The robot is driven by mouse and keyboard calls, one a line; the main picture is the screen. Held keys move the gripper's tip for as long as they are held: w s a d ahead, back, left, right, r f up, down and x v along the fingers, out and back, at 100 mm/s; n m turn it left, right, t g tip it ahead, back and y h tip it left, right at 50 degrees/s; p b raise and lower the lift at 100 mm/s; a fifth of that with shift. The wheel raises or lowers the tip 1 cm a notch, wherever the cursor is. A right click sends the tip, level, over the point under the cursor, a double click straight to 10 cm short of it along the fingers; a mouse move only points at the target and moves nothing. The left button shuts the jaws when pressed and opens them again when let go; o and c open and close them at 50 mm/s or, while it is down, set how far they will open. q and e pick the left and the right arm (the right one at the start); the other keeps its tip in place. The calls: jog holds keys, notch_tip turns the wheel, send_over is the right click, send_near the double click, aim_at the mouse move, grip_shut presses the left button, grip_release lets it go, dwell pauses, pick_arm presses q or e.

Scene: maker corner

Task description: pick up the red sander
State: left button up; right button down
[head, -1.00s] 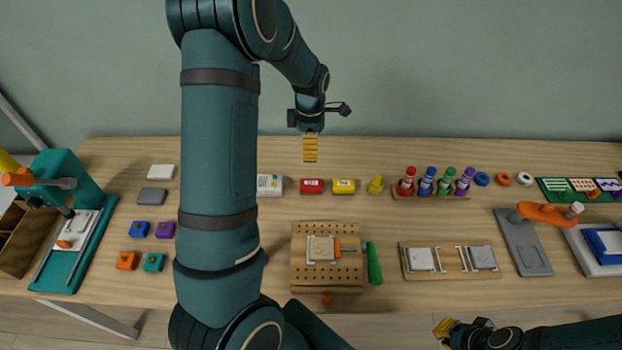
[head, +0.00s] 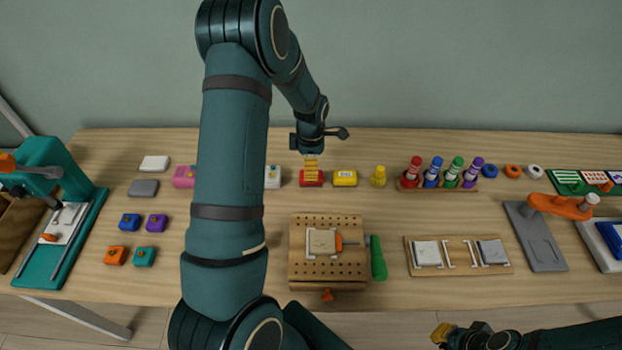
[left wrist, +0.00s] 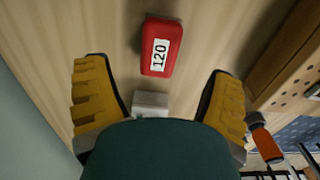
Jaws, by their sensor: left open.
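The red sander (head: 313,183) lies on the table in the back row, between a white block (head: 273,177) and a yellow block (head: 345,178). In the left wrist view the red sander (left wrist: 161,45) shows a white label reading 120. My left gripper (head: 311,168) is open and empty over it, hiding part of it in the head view. In the left wrist view the yellow fingers (left wrist: 158,68) are spread wide, with the sander between and ahead of them, apart from both. My right gripper (head: 440,333) is off the table's front edge, too small to tell its opening.
A perforated board (head: 328,270) with a clamped piece stands in front of the sander. A yellow pawn-like piece (head: 378,176) and a rack of coloured bottles (head: 440,184) are to the right. My left arm hides part of the table to the left.

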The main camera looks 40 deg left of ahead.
pick_arm(q)
notch_tip(320, 180, down, 5)
jog(key=shift+f+b, duration=0.1)
jog(key=shift+b, duration=0.45)
jog(key=c, duration=1.3)
